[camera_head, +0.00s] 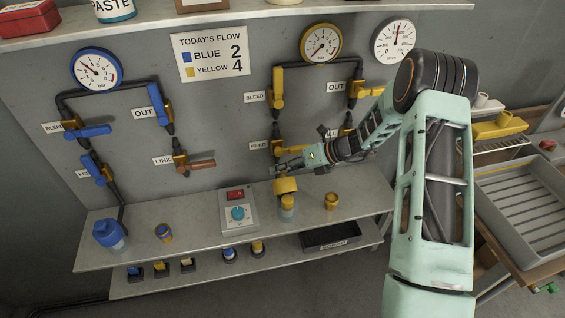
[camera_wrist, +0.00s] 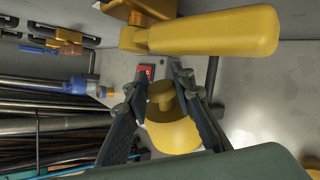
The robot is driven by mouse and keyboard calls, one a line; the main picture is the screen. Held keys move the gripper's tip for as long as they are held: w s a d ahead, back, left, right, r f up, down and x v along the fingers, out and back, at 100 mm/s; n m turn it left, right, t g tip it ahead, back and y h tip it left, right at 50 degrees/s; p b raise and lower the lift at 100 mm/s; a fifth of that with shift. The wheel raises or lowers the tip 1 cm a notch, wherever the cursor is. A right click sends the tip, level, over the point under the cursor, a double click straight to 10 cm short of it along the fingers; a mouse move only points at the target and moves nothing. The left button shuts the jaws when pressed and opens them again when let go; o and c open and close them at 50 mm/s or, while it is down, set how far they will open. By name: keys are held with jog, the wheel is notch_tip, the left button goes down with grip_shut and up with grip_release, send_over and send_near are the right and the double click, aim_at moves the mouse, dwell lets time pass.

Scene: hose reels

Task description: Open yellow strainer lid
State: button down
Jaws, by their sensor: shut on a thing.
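The yellow strainer lid (camera_head: 286,185) is at the front of the upper shelf, on or just above the strainer body (camera_head: 287,202); whether a gap parts them I cannot tell. In the wrist view the lid (camera_wrist: 172,134) is a yellow dome with a round knob on top. My gripper (camera_head: 279,171) is at the lid from above. In the wrist view my gripper's fingers (camera_wrist: 160,82) stand either side of the lid and are shut on it. The strainer body is hidden in the wrist view.
The yellow FEED valve handle (camera_head: 290,149) is close above my gripper and looms large in the wrist view (camera_wrist: 215,32). A switch box (camera_head: 238,211) stands left of the strainer, a small yellow-brown fitting (camera_head: 331,201) right. The blue strainer (camera_head: 110,234) is far left.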

jog(key=shift+w+f+m+g+p, duration=0.2)
jog(key=shift+w+m+g+p, duration=0.15)
jog(key=shift+p, duration=0.35)
jog(key=c, duration=1.7)
grip_release()
jog(key=shift+o, duration=0.2)
jog(key=shift+a, duration=0.1)
jog(key=v, duration=1.2)
jog(key=shift+r, duration=0.1)
